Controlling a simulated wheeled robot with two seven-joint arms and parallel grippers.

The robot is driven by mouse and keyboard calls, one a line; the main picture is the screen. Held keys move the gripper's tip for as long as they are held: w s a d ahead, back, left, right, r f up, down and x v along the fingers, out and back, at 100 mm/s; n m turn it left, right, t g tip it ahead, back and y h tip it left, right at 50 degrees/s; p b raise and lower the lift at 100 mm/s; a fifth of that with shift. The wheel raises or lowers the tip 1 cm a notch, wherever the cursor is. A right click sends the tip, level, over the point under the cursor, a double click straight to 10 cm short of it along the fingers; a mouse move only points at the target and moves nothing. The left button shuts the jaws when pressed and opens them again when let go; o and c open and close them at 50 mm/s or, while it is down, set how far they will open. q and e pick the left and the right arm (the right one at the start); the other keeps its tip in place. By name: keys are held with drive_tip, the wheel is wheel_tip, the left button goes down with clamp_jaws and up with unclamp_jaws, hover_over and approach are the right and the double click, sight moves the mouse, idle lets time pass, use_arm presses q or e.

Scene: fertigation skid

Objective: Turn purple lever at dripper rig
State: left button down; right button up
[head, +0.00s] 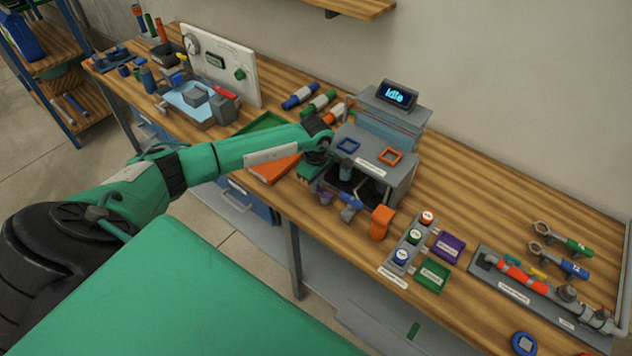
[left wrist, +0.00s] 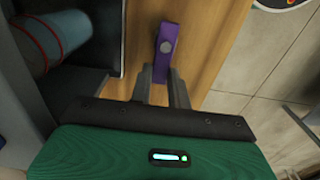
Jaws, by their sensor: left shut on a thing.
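The dripper rig (head: 396,172) is a grey box on the wooden bench, with a raised back part and a display (head: 397,95) reading "Idle". Along its front edge are a purple lever (head: 325,198), a blue lever (head: 350,208) and an orange lever (head: 381,222). The purple lever also shows in the left wrist view (left wrist: 166,45), with a round pivot on its face. My left gripper (left wrist: 162,76) is shut on the near end of the purple lever. In the head view my left gripper (head: 314,180) is partly hidden by its own wrist.
Right of the rig stand a block of round buttons (head: 409,241), a purple tray (head: 448,247) and a green tray (head: 432,275). A pipe assembly (head: 540,292) lies further right. Coloured cylinders (head: 318,103) and an orange tray (head: 273,168) are left of the rig.

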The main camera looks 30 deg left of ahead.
use_arm(q)
drive_tip(key=shift+s+f+n+b, duration=0.15)
drive_tip(key=shift+s+n+b, duration=0.05)
drive_tip(key=shift+n+b, duration=0.6)
drive_tip(key=shift+s+n+b, duration=0.2)
drive_tip(key=shift+n+b, duration=0.4)
drive_tip(key=shift+b, duration=0.05)
drive_tip(key=shift+s+r+n, duration=0.15)
drive_tip(key=shift+r+n, duration=0.05)
drive_tip(key=shift+n, duration=0.3)
drive_tip(key=c, duration=1.3)
unclamp_jaws()
drive_tip(key=shift+r+b, duration=2.35)
drive_tip(key=shift+r, duration=4.55)
